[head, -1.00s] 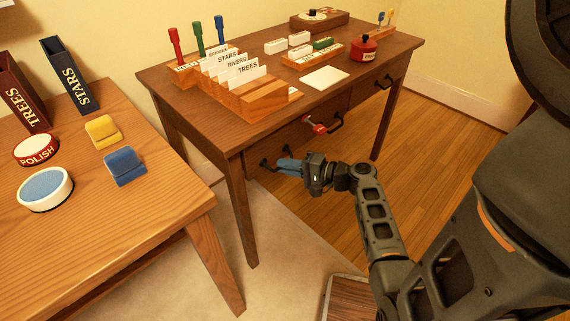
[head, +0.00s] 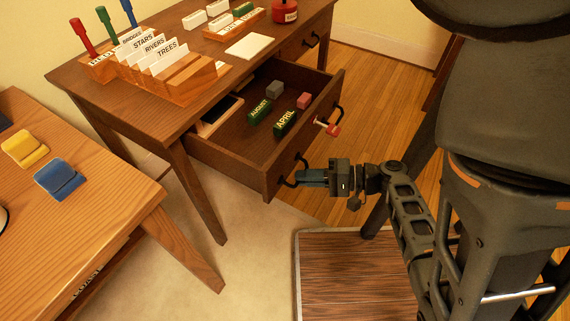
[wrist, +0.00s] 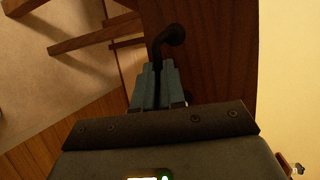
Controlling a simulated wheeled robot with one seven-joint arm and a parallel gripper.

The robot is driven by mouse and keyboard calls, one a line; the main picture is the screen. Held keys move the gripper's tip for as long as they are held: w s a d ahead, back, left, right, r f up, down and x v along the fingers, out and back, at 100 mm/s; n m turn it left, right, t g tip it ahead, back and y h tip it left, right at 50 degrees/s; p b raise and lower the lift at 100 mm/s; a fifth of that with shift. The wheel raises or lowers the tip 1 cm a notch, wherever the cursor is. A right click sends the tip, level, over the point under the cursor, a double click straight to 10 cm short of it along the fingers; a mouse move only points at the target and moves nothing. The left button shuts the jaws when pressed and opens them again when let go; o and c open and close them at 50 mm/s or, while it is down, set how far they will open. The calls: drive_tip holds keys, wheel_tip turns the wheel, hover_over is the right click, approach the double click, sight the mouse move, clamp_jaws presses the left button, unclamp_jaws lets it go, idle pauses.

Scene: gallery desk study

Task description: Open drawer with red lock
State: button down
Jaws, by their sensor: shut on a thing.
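The drawer (head: 240,168) with the red lock stands pulled out of the dark wooden desk, its inside in plain view. The red lock (head: 333,129) sits on the drawer front between two dark handles. My gripper (head: 303,177) is at the left handle (head: 302,158), its blue fingers shut on it. In the wrist view the fingers (wrist: 157,75) close around the handle (wrist: 170,37), against the brown drawer front (wrist: 212,60). Part of the handle is hidden between the fingers.
The drawer holds dark green blocks marked AUGUST (head: 260,111) and APRIL (head: 286,122), a grey block (head: 275,89) and a pink block (head: 304,100). A lighter table (head: 105,215) stands at left. Pale rug lies below.

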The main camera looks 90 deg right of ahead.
drive_tip(key=shift+s+a, duration=0.5)
drive_tip(key=shift+s, duration=0.35)
drive_tip(key=shift+s+a, duration=0.5)
drive_tip(key=shift+s, duration=0.3)
drive_tip(key=c, duration=1.2)
unclamp_jaws()
drive_tip(key=shift+v, duration=3.9)
drive_tip(key=shift+w, duration=0.1)
